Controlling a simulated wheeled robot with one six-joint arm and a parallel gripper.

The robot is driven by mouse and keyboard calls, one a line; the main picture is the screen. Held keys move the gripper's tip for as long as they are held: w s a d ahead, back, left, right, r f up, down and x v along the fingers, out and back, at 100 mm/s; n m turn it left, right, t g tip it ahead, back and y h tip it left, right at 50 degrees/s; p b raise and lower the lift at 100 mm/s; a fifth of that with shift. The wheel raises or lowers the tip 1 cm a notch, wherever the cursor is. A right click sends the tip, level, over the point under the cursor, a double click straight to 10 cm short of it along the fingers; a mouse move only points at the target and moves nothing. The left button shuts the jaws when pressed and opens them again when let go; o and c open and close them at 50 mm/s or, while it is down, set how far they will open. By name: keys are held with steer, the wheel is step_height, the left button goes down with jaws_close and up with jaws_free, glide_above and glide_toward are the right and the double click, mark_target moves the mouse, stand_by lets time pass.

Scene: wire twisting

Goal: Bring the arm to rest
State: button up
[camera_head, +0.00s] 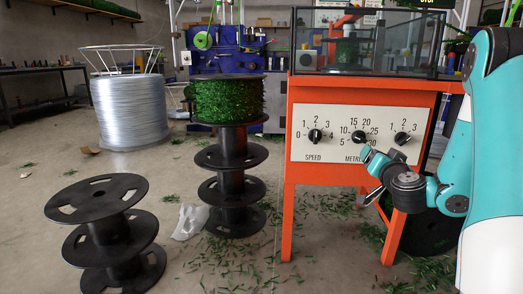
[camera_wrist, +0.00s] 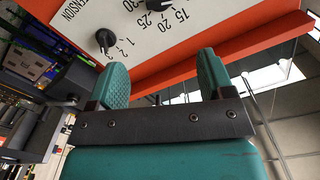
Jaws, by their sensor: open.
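My arm (camera_head: 460,150) stands at the right of the head view, teal with dark joints. My gripper (camera_head: 371,176) is at its left end, in front of the lower right part of the white control panel (camera_head: 338,151). In the wrist view my gripper (camera_wrist: 162,80) shows two teal fingers standing apart with nothing between them. The panel and its black knob (camera_wrist: 105,38) lie beyond the fingers, and the fingers appear clear of that knob.
The orange machine (camera_head: 289,215) carries the panel with several knobs. Black spools (camera_head: 105,235) stand at left, and a green-wound spool (camera_head: 228,101) sits on a black spool stack. A silver wire coil (camera_head: 128,108) is behind. Green scraps litter the floor.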

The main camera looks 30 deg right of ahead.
steer(key=w+a+r+n+y+p, duration=0.1)
steer(key=a+r+n+y+p, duration=0.25)
steer(key=a, duration=0.55)
steer(key=w+a+r+n+g+y, duration=0.1)
steer(key=w+a+r+n+y, duration=0.1)
steer(key=a+n+y, duration=0.5)
steer(key=w+a+r+y+p, duration=0.15)
steer(key=a+y, duration=0.25)
steer(key=a, duration=0.7)
steer(key=s+a+r+n+g+y+p, duration=0.1)
steer(key=s+a+n+g+y, duration=0.1)
steer(key=s+a+g, duration=0.3)
steer(key=s+a+r+n+g+y+p, duration=0.1)
steer(key=s+a+n, duration=0.1)
steer(key=a, duration=0.4)
steer(key=s+a+r+n+g+h+p, duration=0.1)
steer(key=s+a+g+p, duration=0.15)
steer(key=s, duration=0.35)
steer(key=s+a+n+g+h+p, duration=0.1)
steer(key=s+a+n+g, duration=0.1)
steer(key=s+a+g, duration=0.3)
steer(key=s+d+r+h+p, duration=0.2)
steer(key=s+d+r+p, duration=0.1)
steer(key=s, duration=0.6)
step_height(320, 180, up, 36)
steer(key=p, duration=3.6)
steer(key=shift+w+r+g, duration=0.25)
steer(key=shift+w+g, duration=0.15)
steer(key=shift+g, duration=0.05)
